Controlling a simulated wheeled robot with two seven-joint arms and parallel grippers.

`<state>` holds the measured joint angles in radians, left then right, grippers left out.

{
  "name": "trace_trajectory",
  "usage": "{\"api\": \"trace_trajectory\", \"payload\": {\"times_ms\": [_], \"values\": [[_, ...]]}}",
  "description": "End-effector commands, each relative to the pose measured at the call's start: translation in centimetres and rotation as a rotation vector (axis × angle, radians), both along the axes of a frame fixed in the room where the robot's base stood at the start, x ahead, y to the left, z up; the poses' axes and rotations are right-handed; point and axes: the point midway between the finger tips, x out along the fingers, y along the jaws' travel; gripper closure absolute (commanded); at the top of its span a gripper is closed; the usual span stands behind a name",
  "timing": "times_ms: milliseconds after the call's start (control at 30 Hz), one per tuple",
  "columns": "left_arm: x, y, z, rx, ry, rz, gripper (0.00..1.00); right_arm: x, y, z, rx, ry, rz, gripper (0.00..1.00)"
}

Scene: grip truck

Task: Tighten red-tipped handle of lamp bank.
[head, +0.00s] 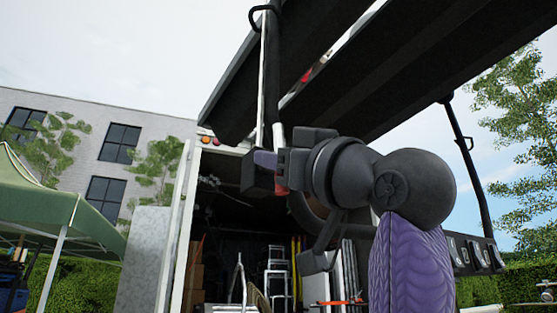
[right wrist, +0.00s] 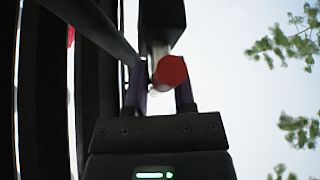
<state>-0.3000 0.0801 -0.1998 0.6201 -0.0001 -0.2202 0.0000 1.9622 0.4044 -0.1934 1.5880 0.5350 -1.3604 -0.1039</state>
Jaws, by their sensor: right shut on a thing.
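The lamp bank (head: 390,65) hangs overhead as long black panels with a pale edge strip. A thin upright post and pale rod run down from it to my right gripper (head: 266,170). The gripper is shut on the red-tipped handle (head: 281,178), whose red end shows beside the purple fingers. In the right wrist view the round red tip (right wrist: 170,71) sits between the two purple fingers (right wrist: 160,95), below a black block. The fingertips' exact contact is partly hidden. A second red spot (head: 306,75) shows higher on the lamp bank. My left gripper is not in view.
The open truck (head: 189,230) stands behind my gripper, with ladders (head: 277,270) and boxes inside. A green canopy (head: 50,205) is at the left. Trees (head: 520,110) stand at the right. Open sky shows to the left of the lamp bank.

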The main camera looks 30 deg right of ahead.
Motion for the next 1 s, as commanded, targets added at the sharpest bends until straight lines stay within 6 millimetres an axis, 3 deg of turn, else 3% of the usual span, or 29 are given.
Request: {"api": "trace_trajectory", "payload": {"times_ms": [367, 400, 533, 567, 833, 1000], "values": [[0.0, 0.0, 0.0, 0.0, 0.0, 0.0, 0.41, 0.0, 0.0, 0.0, 0.003, 0.002, 0.0, 1.0], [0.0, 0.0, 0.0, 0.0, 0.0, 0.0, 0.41, 0.0, 0.0, 0.0, 0.003, 0.002, 0.0, 0.64], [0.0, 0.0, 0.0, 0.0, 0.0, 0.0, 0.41, 0.0, 0.0, 0.0, 0.004, 0.001, 0.0, 0.36], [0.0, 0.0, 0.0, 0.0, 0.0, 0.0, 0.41, 0.0, 0.0, 0.0, 0.004, 0.001, 0.0, 0.33], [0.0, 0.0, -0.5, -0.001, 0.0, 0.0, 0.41, -0.5, -0.1, -0.4, 0.004, -0.002, 0.0, 0.33], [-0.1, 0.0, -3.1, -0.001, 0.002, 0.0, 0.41, -3.9, -0.7, -2.7, 0.003, -0.006, -0.001, 0.33]]}}
